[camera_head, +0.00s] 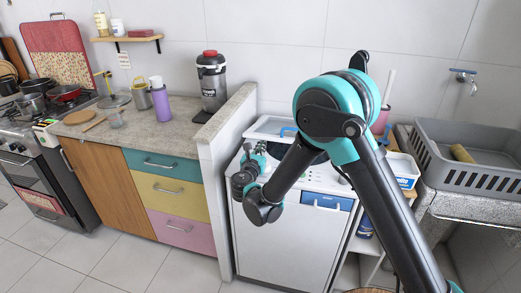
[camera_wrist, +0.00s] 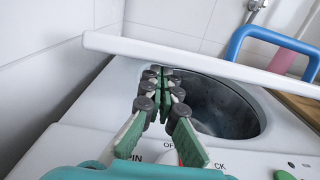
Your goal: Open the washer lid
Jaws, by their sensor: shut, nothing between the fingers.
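The white washer (camera_head: 290,225) stands in the middle of the head view, partly behind my arm. In the wrist view its lid (camera_wrist: 180,55) is a white slab raised at an angle above the top panel, so the round drum opening (camera_wrist: 225,110) shows beneath it. In the head view the lid (camera_head: 265,125) is partly hidden by my arm. My gripper (camera_wrist: 163,73) is shut and empty, its fingertips at the left rim of the opening, by the lid's lower edge. I cannot tell whether they touch the lid. The gripper (camera_head: 252,150) looks small in the head view.
A low tiled wall (camera_head: 222,150) stands close on the washer's left. A blue handle (camera_wrist: 270,38) shows beyond the lid. A grey crate (camera_head: 470,165) sits on the sink at right. The floor (camera_head: 120,265) in front is clear.

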